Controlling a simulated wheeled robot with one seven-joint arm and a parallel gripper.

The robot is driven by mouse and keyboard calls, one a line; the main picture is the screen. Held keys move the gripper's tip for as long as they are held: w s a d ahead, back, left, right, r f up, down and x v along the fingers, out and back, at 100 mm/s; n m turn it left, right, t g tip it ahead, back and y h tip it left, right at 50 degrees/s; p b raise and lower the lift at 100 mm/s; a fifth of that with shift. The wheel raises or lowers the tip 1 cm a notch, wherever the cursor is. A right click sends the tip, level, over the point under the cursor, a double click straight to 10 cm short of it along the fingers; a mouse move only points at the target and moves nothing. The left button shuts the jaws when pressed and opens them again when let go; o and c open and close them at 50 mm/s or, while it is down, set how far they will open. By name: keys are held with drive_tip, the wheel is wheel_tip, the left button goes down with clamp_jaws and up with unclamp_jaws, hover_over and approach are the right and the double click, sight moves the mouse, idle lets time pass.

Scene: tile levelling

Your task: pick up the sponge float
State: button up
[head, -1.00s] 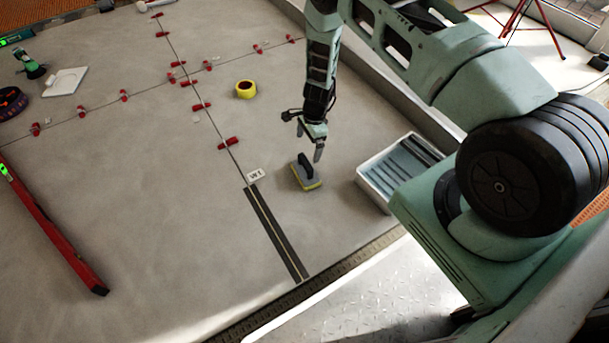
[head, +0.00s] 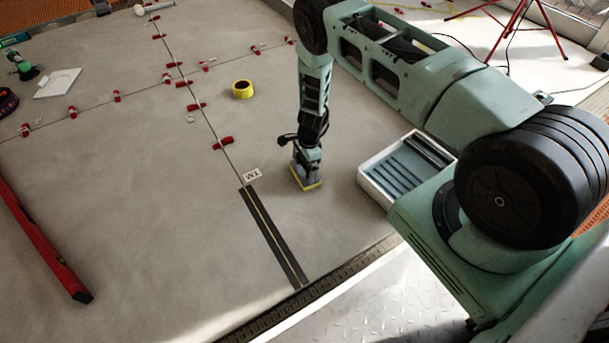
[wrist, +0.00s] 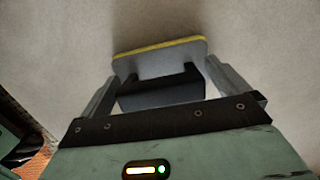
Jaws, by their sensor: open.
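The sponge float (head: 309,186) lies flat on the grey tiled floor, a grey block with a yellow edge. In the head view my gripper (head: 305,168) is right over it and hides most of its top. In the wrist view the sponge float (wrist: 165,56) shows its grey plate, yellow rim and black handle (wrist: 160,90). My gripper (wrist: 160,88) is open, with one finger on each side of the handle. I see a gap beside the handle, and I cannot tell if either finger touches it.
A white-rimmed washing tray (head: 375,186) stands right of the float. A dark strip (head: 272,240) and a W1 tag (head: 252,174) lie to its left.

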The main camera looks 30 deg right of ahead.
drive_tip(key=c, duration=1.1)
drive_tip(key=shift+r, duration=0.1)
drive_tip(key=shift+c, duration=0.2)
